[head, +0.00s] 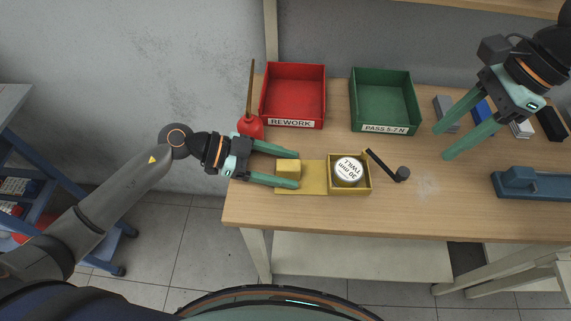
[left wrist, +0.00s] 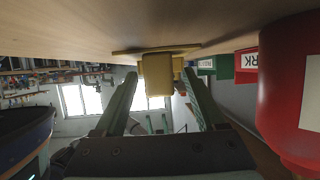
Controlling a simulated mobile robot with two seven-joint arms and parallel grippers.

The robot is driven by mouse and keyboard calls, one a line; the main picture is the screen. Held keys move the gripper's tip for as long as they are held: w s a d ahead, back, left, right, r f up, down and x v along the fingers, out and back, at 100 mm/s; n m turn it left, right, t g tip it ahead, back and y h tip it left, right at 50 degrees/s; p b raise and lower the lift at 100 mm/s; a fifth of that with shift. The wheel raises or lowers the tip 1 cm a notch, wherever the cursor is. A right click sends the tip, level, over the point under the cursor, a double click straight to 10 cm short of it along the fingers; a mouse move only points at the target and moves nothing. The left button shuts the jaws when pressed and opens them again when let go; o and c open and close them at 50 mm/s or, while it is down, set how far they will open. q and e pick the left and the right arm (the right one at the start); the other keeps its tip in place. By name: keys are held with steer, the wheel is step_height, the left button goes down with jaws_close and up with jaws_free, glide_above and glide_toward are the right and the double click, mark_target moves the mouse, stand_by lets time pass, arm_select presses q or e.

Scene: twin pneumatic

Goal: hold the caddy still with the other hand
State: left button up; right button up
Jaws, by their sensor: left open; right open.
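The yellow caddy (head: 314,178) lies on the table near its front left. It has an upright block (head: 288,167) at its left end and a square box (head: 334,188) at its right end. A round white-topped piece (head: 349,169) marked "30 mm TWILL" sits in the box. My left gripper (head: 296,169) is open, with one finger on each side of the block. The left wrist view shows the block (left wrist: 157,75) between the spread fingers; contact cannot be told. My right gripper (head: 442,143) is open and empty at the right, apart from the caddy.
A red REWORK bin (head: 295,123) and a green PASS bin (head: 387,129) stand at the back. A red plunger-like item (head: 250,127) stands beside my left gripper. A black-handled tool (head: 383,166) lies right of the caddy. Small blocks (head: 482,110) and a blue fixture (head: 535,185) are at right.

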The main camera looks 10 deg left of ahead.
arm_select(q)
steer(key=shift+d, duration=0.15)
jaws_close()
stand_by(0.6)
arm_select(e)
steer(key=c, duration=0.6)
steer(key=shift+w+d, duration=0.15)
steer(key=shift+d, duration=0.1)
steer(key=shift+c, duration=0.6)
steer(key=w+d+y, duration=0.1)
steer(key=d, duration=0.2)
steer(key=w+d+f+n+g+y, duration=0.1)
steer(key=d+y, duration=0.1)
steer(key=d, duration=0.1)
steer(key=w+d+f+y, duration=0.1)
steer(key=d, duration=0.3)
steer(key=shift+d+f+g+y, duration=0.1)
steer(key=shift+f+g+y, duration=0.2)
steer(key=shift+y, duration=0.1)
jaws_close()
